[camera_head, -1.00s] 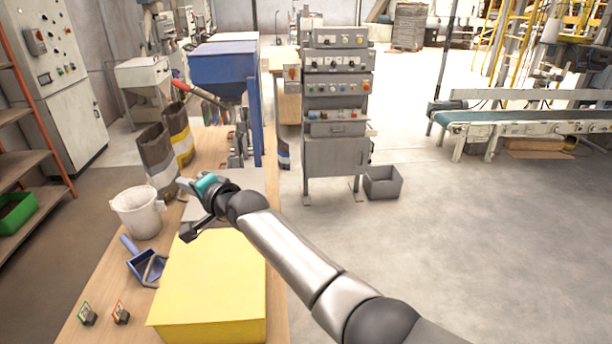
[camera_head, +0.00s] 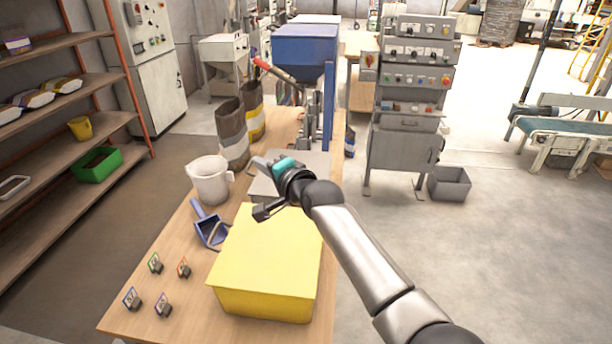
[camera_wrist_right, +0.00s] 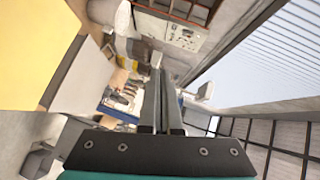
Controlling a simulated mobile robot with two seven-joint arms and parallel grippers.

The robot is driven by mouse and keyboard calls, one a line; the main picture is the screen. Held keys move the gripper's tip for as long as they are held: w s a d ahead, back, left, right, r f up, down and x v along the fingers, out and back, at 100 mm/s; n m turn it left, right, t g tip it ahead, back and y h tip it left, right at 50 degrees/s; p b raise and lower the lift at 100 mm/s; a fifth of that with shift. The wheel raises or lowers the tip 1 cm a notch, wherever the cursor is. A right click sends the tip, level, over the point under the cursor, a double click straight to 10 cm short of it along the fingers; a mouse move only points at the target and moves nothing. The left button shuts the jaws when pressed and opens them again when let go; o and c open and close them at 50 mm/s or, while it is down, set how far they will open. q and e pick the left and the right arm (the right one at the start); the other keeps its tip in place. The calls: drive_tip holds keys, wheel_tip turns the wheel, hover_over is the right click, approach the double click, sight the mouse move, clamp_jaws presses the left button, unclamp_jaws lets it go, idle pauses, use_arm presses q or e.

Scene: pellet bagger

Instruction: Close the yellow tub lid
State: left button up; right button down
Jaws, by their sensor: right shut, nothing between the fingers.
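The yellow tub (camera_head: 262,300) stands at the near end of the wooden table in the head view. Its yellow lid (camera_head: 265,250) lies flat across the top, and no opening shows. My right gripper (camera_head: 256,162) is beyond the lid's far edge, above the table, shut and empty. Its shut fingers (camera_wrist_right: 157,62) also show in the right wrist view, pointing away from the lid, whose yellow surface (camera_wrist_right: 35,50) fills the upper left. My forearm passes by the lid's far right corner. My left gripper is not in view.
A white pitcher (camera_head: 210,181) and a blue scoop (camera_head: 208,229) stand left of the tub. Several small tags (camera_head: 133,299) are at the near left. Bags (camera_head: 232,136) and a blue hopper (camera_head: 303,52) are farther back.

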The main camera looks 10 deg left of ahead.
drive_tip(key=p+v, duration=0.1)
drive_tip(key=v, duration=1.2)
drive_tip(key=s+d+f+n+g+h+b, duration=0.1)
drive_tip(key=s+d+f+h+b, duration=0.2)
drive_tip(key=f, duration=1.2)
drive_tip(key=s+d+f+n+g+h+b, duration=0.1)
drive_tip(key=s+d+f+h+b, duration=0.15)
drive_tip(key=d+f, duration=0.75)
drive_tip(key=s+f+g+h+b, duration=0.2)
drive_tip(key=s+f+b, duration=0.15)
drive_tip(key=f, duration=1.55)
drive_tip(key=s+d+f+n+g+h+b, duration=0.15)
drive_tip(key=s+d+f, duration=0.25)
drive_tip(key=s+f, duration=0.45)
drive_tip(key=s+d+f+n+g+b, duration=0.1)
drive_tip(key=s+d+f+n+b, duration=0.2)
drive_tip(key=s+f, duration=0.55)
drive_tip(key=s+d+f+n+g+b, duration=0.1)
drive_tip(key=s+d+f, duration=0.1)
drive_tip(key=s+f, duration=0.2)
drive_tip(key=s+d+f+n+g+h+b, duration=0.1)
drive_tip(key=s+d+f+b, duration=0.1)
drive_tip(key=s, duration=0.8)
drive_tip(key=s+d+f+n+g+b, duration=0.1)
drive_tip(key=s+d+f+g, duration=0.1)
drive_tip(key=s+f, duration=0.4)
drive_tip(key=shift+s+d+f+h, duration=0.15)
drive_tip(key=shift+s+d+h, duration=0.35)
drive_tip(key=shift+d, duration=0.3)
